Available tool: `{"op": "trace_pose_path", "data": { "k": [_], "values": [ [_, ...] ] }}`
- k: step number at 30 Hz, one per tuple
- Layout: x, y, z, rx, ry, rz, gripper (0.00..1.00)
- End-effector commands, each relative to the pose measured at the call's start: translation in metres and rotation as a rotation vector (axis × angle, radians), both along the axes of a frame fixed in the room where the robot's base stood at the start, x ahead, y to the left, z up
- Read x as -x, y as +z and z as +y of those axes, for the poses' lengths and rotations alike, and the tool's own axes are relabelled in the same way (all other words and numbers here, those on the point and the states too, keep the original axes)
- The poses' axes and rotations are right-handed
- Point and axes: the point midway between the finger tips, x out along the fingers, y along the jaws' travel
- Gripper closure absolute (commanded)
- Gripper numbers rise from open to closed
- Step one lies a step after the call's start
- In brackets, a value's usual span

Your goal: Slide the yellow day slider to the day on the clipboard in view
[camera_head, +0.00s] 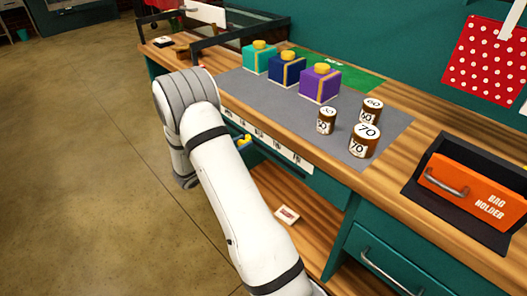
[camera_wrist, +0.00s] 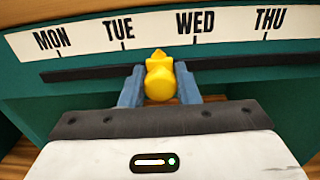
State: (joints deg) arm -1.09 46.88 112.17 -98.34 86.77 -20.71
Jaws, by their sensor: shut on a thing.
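The yellow day slider (camera_wrist: 160,78) sits on a dark rail (camera_wrist: 230,63) below a white day strip (camera_wrist: 85,37) reading MON, TUE, WED, THU. Its pointed tip is about midway between the TUE and WED ticks. My gripper (camera_wrist: 160,88) is shut on the slider, with one blue-grey finger on each side. In the head view the slider (camera_head: 243,141) shows small at the bench front, beside my arm, which hides part of the strip. I cannot make out a clipboard with a readable day in either view.
On the bench's grey mat (camera_head: 255,95) stand teal (camera_head: 260,60), navy (camera_head: 287,70) and purple (camera_head: 319,84) boxes and three numbered brown jars (camera_head: 364,142). An orange bag holder (camera_head: 470,190) is at right. A small card (camera_head: 287,214) lies on the lower shelf.

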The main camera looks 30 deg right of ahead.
Motion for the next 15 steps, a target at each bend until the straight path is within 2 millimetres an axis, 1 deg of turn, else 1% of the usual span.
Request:
{"op": "trace_pose_path", "data": {
  "k": [1,6,10,15],
  "values": [
    [-0.009,-0.002,0.002,0.000,0.002,0.000,1.00],
    [-0.027,-0.002,-0.004,0.000,-0.013,0.000,1.00],
    [-0.035,-0.001,-0.003,0.001,-0.014,0.001,1.00],
    [-0.038,0.000,0.001,0.001,-0.008,0.000,1.00]
  ]
}}
